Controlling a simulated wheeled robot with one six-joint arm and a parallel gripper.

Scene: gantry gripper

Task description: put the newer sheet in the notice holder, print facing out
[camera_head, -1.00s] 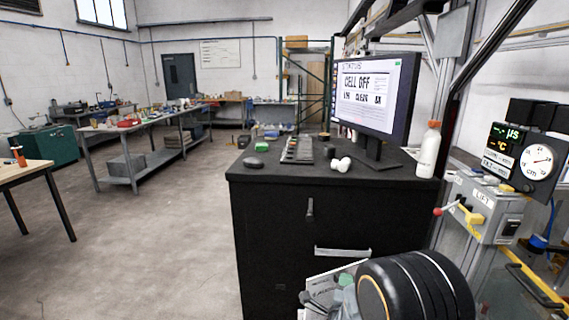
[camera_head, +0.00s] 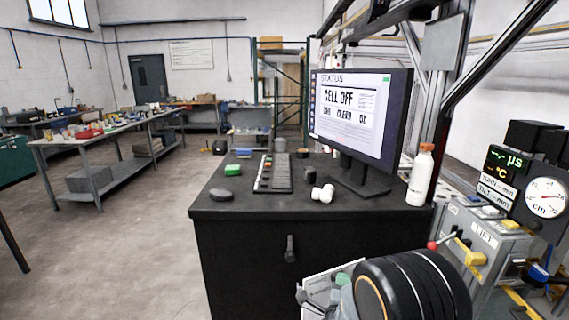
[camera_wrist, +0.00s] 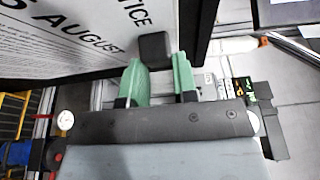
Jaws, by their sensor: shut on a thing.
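A white printed sheet (camera_wrist: 60,40) fills the upper left of the wrist view, with its print toward the wrist camera. Parts of "NOTICE" and "5 AUGUST" can be read; the rest is cut off. A dark block (camera_wrist: 154,47) sits at the sheet's edge, by the green fingertips of my gripper (camera_wrist: 159,75). My gripper is shut on the sheet, seemingly by this block. In the head view, a pale sheet edge (camera_head: 316,291) shows beside my gripper (camera_head: 342,279), low and mostly hidden by my wrist. I cannot make out a notice holder or another sheet.
A black cabinet (camera_head: 235,255) stands ahead, carrying a monitor (camera_head: 350,112), a white bottle (camera_head: 421,177), a keypad (camera_head: 273,174) and small items. A grey control box (camera_head: 485,235) with a red-knobbed lever is at right. Open floor (camera_head: 120,250) lies left.

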